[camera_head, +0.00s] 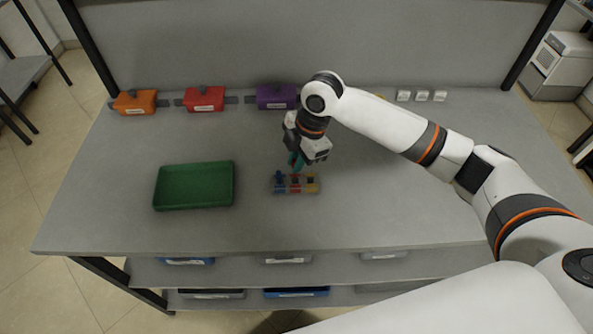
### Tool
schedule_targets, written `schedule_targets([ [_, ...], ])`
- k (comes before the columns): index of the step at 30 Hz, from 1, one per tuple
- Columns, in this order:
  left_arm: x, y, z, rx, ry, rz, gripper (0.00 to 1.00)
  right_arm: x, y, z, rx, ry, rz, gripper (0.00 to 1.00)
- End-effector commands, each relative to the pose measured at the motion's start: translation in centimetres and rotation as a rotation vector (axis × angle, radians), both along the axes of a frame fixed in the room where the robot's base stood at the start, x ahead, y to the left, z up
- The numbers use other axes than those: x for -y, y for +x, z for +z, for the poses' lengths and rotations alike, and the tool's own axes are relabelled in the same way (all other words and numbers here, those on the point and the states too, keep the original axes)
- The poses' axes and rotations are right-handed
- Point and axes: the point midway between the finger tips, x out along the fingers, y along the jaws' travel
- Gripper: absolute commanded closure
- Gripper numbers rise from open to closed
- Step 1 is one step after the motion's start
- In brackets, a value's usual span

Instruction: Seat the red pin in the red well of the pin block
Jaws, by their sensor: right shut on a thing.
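The pin block (284,191) sits on the grey table near its middle, with blue, red and yellow parts in a row from left to right. My right gripper (296,166) points down just above the middle of the block, its teal fingers shut on the red pin (295,178). The pin is mostly hidden by the fingers and very small. It is at or just over the red well; I cannot tell how deep it sits. My left gripper is not in view.
A green tray (194,205) lies left of the block. Orange (135,106), red (204,103) and purple (276,99) bins line the back edge. Several small white blocks (422,96) stand at the back right. The table's front left is clear.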

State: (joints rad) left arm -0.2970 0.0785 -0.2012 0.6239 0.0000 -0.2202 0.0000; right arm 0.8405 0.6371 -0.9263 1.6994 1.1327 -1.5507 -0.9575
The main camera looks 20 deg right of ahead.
Motion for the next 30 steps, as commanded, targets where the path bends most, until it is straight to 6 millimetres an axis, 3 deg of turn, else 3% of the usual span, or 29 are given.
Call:
schedule_targets([
  [12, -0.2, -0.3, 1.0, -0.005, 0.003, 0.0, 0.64, 0.0, -0.1, -4.4, -0.002, 0.0, -0.001, 1.0],
  [23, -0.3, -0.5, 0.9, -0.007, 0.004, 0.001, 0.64, 0.0, 0.0, -4.9, 0.0, -0.001, 0.0, 1.0],
  [24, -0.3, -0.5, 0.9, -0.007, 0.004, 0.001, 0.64, 0.0, 0.0, -4.8, 0.001, -0.001, 0.0, 0.79],
  [27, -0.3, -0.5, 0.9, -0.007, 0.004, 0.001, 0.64, 0.0, 0.0, -4.8, 0.0, -0.001, 0.0, 0.64],
  [30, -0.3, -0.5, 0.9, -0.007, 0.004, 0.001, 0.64, 0.0, 0.0, -4.8, 0.0, -0.001, 0.0, 0.64],
])
